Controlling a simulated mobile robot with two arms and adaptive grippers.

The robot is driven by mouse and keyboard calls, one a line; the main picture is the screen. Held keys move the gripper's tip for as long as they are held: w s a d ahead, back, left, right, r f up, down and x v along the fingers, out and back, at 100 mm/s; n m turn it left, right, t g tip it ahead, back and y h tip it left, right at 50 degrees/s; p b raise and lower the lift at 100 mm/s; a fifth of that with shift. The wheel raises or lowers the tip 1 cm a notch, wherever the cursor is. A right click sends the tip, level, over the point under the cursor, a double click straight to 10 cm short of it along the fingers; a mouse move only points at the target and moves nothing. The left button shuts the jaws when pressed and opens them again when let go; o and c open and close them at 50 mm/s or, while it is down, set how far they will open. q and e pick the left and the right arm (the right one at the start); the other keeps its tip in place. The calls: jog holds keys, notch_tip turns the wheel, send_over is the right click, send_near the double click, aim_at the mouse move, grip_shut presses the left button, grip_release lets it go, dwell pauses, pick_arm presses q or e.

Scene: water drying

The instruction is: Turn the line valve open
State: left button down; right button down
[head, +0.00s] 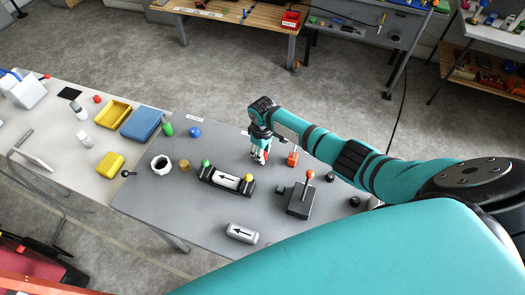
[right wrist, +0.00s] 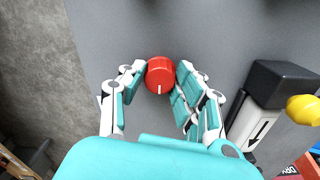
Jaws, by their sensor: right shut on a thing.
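A round red knob (right wrist: 160,75) with a white line mark sits between the fingers of my right gripper (right wrist: 160,82) in the right wrist view. The mark points toward the bottom of that picture. The fingers are shut on the knob from both sides. In the head view my right gripper (head: 261,155) points down at the back of the grey table (head: 150,199), and its fingers hide most of the knob. Beside it, black holders bear a white arrow cartridge (head: 226,181), with a green ball and a yellow ball (head: 249,178). My left gripper is not in view.
A black box with an orange-topped lever (head: 301,199) stands nearer. A loose grey arrow cartridge (head: 242,233) lies at the front. A white ring (head: 161,165) and blue ball (head: 195,132) lie left.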

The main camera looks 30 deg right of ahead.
dwell(0.4)
jog(key=c, duration=0.9)
grip_release()
jog(key=shift+c, duration=0.2)
jog(key=shift+r, duration=0.15)
notch_tip(320, 180, up, 12)
jog(key=shift+f, duration=0.2)
